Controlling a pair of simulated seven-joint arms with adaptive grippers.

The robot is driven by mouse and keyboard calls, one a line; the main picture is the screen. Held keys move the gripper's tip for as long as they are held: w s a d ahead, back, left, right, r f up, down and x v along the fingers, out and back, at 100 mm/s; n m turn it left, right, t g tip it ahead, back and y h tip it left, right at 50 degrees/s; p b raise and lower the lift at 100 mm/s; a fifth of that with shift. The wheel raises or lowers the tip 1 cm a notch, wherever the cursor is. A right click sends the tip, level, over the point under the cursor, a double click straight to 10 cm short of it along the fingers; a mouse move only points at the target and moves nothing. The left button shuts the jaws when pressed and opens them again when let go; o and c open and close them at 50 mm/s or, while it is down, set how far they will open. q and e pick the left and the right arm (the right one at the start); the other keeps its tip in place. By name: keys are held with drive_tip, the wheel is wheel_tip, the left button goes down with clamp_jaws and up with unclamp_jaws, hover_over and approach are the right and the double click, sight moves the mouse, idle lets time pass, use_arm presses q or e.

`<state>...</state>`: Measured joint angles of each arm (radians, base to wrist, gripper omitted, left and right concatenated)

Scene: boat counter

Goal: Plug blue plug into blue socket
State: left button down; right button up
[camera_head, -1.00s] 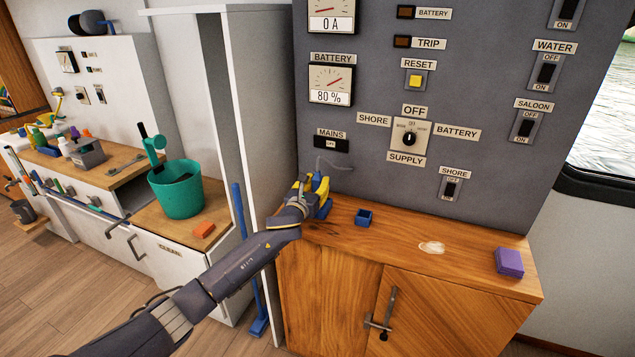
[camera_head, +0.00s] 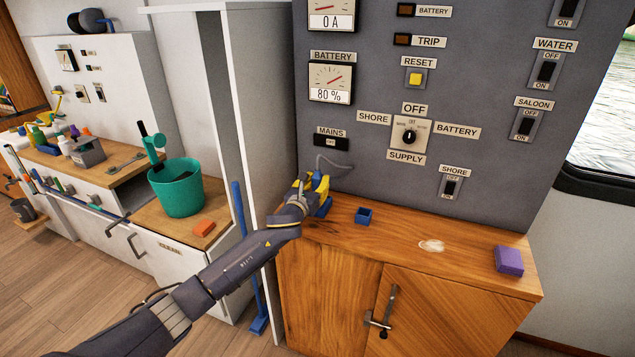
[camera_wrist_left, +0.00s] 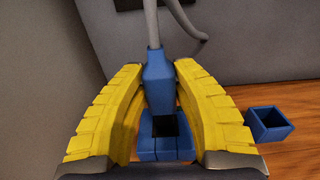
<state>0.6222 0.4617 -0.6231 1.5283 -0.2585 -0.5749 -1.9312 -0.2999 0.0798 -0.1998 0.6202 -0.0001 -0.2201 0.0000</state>
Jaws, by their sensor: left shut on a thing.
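My left gripper (camera_head: 319,184) is at the left end of the wooden counter, close to the grey panel. In the left wrist view its yellow fingers (camera_wrist_left: 158,105) are shut on the blue plug (camera_wrist_left: 157,86), which has a grey cable rising from its top. A blue block with a dark opening, which looks like the blue socket (camera_wrist_left: 166,149), sits just below the plug between the fingers. It shows partly in the head view (camera_head: 323,208). I cannot tell whether the plug's end touches it or enters it. My right gripper is not in view.
A small open blue box (camera_head: 364,216) stands right of the gripper; it also shows in the left wrist view (camera_wrist_left: 270,125). A purple block (camera_head: 509,260) lies at the counter's right end.

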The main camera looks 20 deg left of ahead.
use_arm(q)
drive_tip(key=shift+f, duration=2.05)
idle(0.7)
drive_tip(key=c, duration=1.1)
unclamp_jaws()
drive_tip(key=shift+o, duration=0.2)
drive_tip(key=s+a, duration=0.1)
drive_tip(key=s, duration=1.1)
drive_tip(key=shift+a, duration=0.1)
